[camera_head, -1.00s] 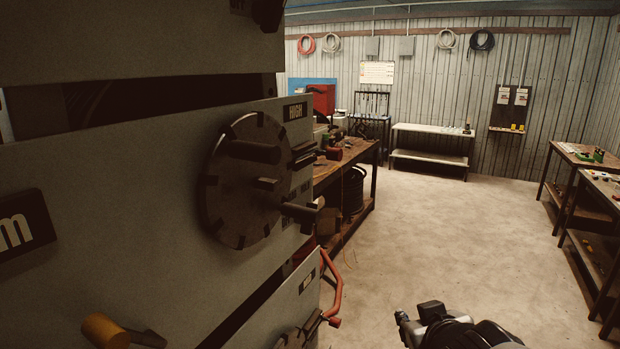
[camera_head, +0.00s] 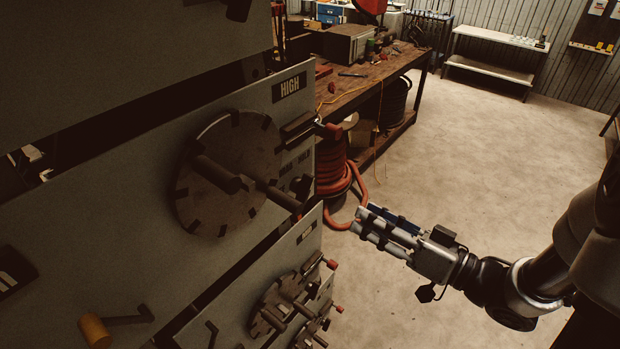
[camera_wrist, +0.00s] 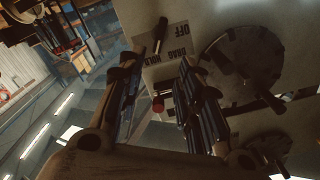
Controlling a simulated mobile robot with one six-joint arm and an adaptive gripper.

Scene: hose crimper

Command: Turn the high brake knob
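The high brake knob (camera_head: 228,174) is a large dark disc with notches on its rim and thick handles sticking out. It is on the grey panel, beside the HIGH label (camera_head: 289,87). In the wrist view the disc (camera_wrist: 240,58) is at the upper right, beside the upside-down DRAG HOLD and OFF labels (camera_wrist: 172,60). My gripper (camera_head: 362,220) is to the right of the disc, apart from it, and points toward the panel. In the wrist view my gripper (camera_wrist: 158,72) has its two fingers apart with nothing held. A red tip (camera_wrist: 157,104) shows between them, at a depth I cannot tell.
A lower panel carries smaller dark discs (camera_head: 268,322) and red-tipped levers. A lever with an orange grip (camera_head: 95,331) is at bottom left. A workbench (camera_head: 373,88) and coiled red hose (camera_head: 334,172) stand behind the panel. The floor (camera_head: 470,150) to the right is clear.

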